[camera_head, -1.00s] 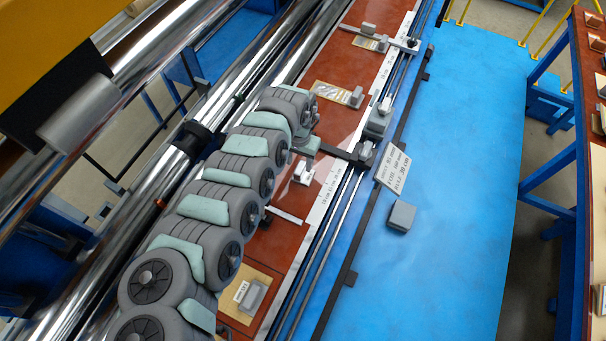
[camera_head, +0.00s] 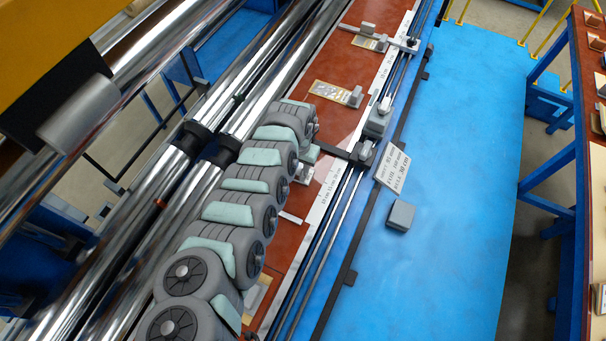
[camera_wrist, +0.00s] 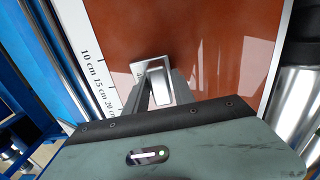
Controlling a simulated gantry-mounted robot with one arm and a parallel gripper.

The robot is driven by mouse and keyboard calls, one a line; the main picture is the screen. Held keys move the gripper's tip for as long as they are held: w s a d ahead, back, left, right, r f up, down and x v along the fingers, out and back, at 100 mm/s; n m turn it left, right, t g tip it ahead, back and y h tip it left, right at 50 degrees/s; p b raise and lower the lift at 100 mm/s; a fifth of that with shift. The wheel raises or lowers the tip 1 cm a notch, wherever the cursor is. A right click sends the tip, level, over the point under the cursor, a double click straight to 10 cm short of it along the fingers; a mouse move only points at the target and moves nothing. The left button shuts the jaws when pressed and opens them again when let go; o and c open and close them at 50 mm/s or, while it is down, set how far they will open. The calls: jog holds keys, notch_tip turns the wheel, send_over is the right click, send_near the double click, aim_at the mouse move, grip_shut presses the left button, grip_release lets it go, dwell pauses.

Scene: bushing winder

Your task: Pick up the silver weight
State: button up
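The silver weight (camera_wrist: 158,83) is a small shiny metal block on the red-brown table top (camera_wrist: 215,40). In the wrist view it lies between the fingers of my gripper (camera_wrist: 160,88), which look open, one on each side of it. I cannot tell whether either finger touches it. In the head view the weight (camera_head: 305,174) is partly hidden beside the end of my arm, and my gripper (camera_head: 308,157) is mostly covered by the last arm link.
A printed scale (camera_head: 325,195) runs along the table edge beside rails and a dark slider (camera_head: 362,152). Other grey blocks sit on label plates farther up, such as one block (camera_head: 356,96). A grey box (camera_head: 400,215) is over the blue platform (camera_head: 460,150). Chrome rollers (camera_head: 150,205) lie left.

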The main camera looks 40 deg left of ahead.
grip_shut()
dwell(1.0)
